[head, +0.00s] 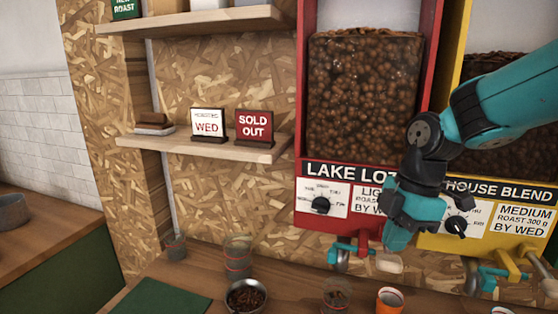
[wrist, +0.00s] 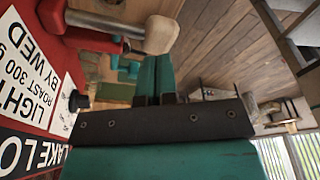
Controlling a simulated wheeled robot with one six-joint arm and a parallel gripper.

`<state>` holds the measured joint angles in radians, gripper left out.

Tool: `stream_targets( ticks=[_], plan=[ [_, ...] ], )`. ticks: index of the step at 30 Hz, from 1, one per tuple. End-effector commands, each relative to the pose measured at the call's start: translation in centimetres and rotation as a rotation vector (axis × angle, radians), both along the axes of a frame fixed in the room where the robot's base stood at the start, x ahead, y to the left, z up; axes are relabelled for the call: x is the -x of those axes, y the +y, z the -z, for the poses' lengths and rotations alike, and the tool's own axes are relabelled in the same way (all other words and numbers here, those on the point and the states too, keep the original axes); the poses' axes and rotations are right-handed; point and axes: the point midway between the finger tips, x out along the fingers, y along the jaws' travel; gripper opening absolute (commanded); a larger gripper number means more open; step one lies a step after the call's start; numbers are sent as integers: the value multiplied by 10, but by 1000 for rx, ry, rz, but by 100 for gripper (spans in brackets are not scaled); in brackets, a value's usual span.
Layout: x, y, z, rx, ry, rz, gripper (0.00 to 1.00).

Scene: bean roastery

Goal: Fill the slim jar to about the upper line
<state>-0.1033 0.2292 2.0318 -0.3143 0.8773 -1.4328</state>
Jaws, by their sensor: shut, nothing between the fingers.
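A tall clear glass jar (head: 237,262) with reddish lines stands on the counter behind a bowl of beans. A second clear glass (head: 336,296) with dark beans in it stands below the red Lake Lot dispenser (head: 301,110). I cannot tell for sure which is the slim jar. The dispenser is well filled with beans; its tap has a pale handle (head: 389,263), which also shows in the wrist view (wrist: 162,35). My gripper (head: 397,238) is shut and empty, beside and just above that handle; its fingers show in the wrist view (wrist: 156,72). I cannot tell whether they touch.
The bean bowl (head: 246,297), a small glass (head: 175,248) and an orange cup (head: 389,301) stand on the counter. The yellow House Blend dispenser (head: 480,242) is at right. A shelf (head: 200,147) with signs hangs at left. A green mat (head: 155,299) lies at front left.

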Motion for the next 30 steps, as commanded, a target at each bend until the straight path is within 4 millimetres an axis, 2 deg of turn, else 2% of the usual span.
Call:
stream_targets(
  ticks=[14, 30],
  plan=[
    [0, 0, 1, 0, 0, 0, 0],
    [0, 0, 17, 0, 0, 0, 0]
  ],
)
